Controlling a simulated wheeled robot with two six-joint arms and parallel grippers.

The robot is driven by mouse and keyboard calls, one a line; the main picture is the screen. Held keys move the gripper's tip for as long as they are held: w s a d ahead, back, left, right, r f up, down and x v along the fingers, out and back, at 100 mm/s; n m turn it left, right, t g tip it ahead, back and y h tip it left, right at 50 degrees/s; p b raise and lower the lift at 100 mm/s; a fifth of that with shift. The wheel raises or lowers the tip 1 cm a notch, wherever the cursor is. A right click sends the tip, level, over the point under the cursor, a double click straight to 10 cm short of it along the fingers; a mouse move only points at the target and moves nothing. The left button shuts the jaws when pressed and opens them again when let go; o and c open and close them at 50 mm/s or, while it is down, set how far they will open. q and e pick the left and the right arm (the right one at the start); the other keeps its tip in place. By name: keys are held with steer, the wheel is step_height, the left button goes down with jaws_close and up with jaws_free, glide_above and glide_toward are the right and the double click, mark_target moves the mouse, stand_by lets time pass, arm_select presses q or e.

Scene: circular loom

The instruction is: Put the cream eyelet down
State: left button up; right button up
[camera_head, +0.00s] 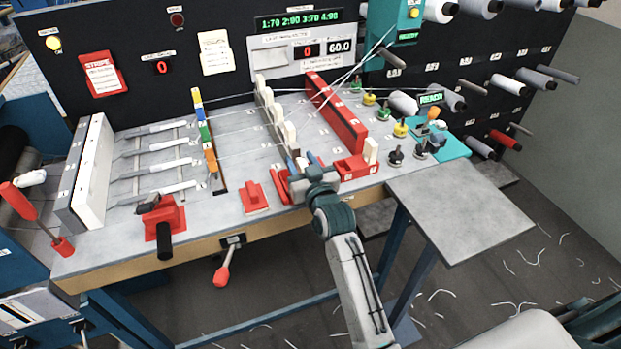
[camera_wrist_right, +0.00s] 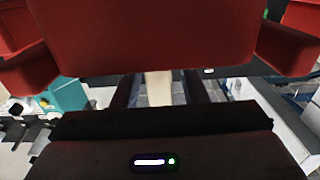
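My right gripper (camera_head: 300,165) is over the front middle of the loom table, beside a red block. In the right wrist view its two dark fingers (camera_wrist_right: 160,90) stand apart. A cream eyelet (camera_wrist_right: 158,88) shows between them, with a gap visible on either side. Its lower end is hidden by the gripper body, its upper end by a large red part. In the head view the gripper hides most of that spot. Several cream eyelets (camera_head: 263,92) stand in a slanting row behind it. Another cream piece (camera_head: 371,150) stands upright at the red holder (camera_head: 352,168). My left gripper is not in view.
White threads cross above the table toward the teal tower (camera_head: 392,35). A long red bar (camera_head: 336,112) stands behind my right gripper. A red block (camera_head: 254,197) and red clamp (camera_head: 163,217) lie left. The grey side shelf (camera_head: 458,212) is bare.

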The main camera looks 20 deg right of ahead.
steer(key=s+b, duration=0.2)
steer(key=s, duration=0.8)
steer(key=s+d+f+g, duration=0.2)
steer(key=s+f+g, duration=0.15)
steer(key=f, duration=1.15)
steer(key=s+d+f+g, duration=0.1)
steer(key=s+f+g, duration=0.3)
steer(key=f, duration=1.2)
steer(key=s+d+f+g, duration=0.2)
steer(key=s+f, duration=0.3)
steer(key=f, duration=1)
steer(key=s+d+f+g, duration=0.2)
steer(key=s+f, duration=0.5)
steer(key=s, duration=0.4)
steer(key=s+d+f+g+h, duration=0.1)
steer(key=s+d+f+g, duration=0.1)
steer(key=s+f, duration=0.5)
steer(key=s+d+f+g, duration=0.2)
steer(key=s+f, duration=0.5)
steer(key=s, duration=0.9)
steer(key=shift+s+d+f+g, duration=0.2)
steer(key=shift+s+d+g, duration=0.2)
steer(key=shift+g, duration=0.25)
steer(key=shift+w, duration=0.1)
